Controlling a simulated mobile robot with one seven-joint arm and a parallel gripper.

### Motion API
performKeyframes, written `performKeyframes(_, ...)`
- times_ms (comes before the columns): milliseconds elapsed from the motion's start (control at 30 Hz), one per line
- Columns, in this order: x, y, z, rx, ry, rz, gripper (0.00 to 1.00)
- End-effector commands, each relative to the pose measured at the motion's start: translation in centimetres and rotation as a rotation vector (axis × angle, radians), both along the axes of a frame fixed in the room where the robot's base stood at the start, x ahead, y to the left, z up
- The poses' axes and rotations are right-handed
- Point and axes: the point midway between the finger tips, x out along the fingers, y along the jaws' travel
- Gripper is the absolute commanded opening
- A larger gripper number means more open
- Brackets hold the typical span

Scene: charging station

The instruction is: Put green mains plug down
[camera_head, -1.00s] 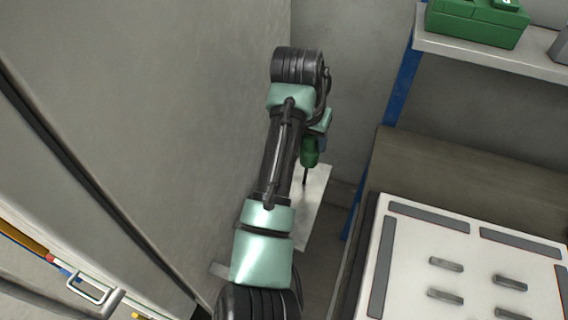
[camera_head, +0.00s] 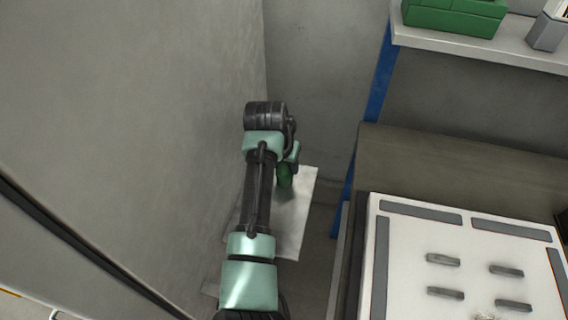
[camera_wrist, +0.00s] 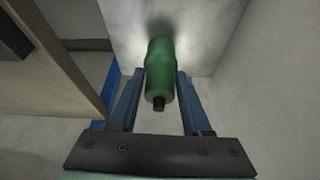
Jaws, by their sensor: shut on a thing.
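The green mains plug (camera_head: 285,176) is at the end of my arm, above a pale flat surface (camera_head: 302,205) low in the corner. In the wrist view the plug (camera_wrist: 160,72) sits between the two blue fingers of my gripper (camera_wrist: 158,85), which is shut on it. Its dark end points toward the wrist camera, and its far end faces the pale surface (camera_wrist: 203,45). I cannot tell whether the plug touches that surface. In the head view my gripper (camera_head: 291,160) is largely hidden by my arm.
A large grey wall or panel (camera_head: 140,110) stands close on the left. A blue post (camera_head: 380,75) carries a shelf (camera_head: 480,45) with a green box (camera_head: 455,15). A white-topped unit (camera_head: 465,240) with grey handles is on the right. A narrow gap lies between.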

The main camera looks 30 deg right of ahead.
Motion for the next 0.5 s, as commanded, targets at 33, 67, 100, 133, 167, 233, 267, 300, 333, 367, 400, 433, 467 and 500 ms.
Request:
performKeyframes(33,0.04,0.01,0.03,0.000,-0.001,0.000,0.00)
performKeyframes(67,0.04,0.00,0.05,0.000,-0.001,0.000,0.00)
performKeyframes(100,0.03,0.01,0.05,0.000,-0.001,0.000,0.00)
performKeyframes(133,0.03,0.00,0.06,0.000,-0.001,0.000,0.00)
performKeyframes(167,0.03,0.00,0.06,0.000,-0.001,0.000,0.00)
performKeyframes(233,0.02,0.01,-0.02,-0.001,-0.001,0.000,0.00)
performKeyframes(267,0.02,0.00,-0.10,-0.001,0.000,0.001,0.00)
performKeyframes(300,0.01,0.00,-0.26,-0.001,0.000,0.001,0.00)
performKeyframes(333,0.02,0.01,-0.24,0.000,0.000,0.001,0.52)
performKeyframes(367,0.02,0.01,-0.22,-0.001,0.000,0.001,0.57)
performKeyframes(400,0.02,0.01,-0.22,0.000,0.000,0.001,0.65)
performKeyframes(433,0.02,0.01,-0.22,0.000,0.000,0.001,0.70)
performKeyframes(467,0.01,0.00,-0.22,0.000,0.000,0.001,0.75)
performKeyframes(500,0.01,0.01,-0.21,0.000,0.000,0.001,0.79)
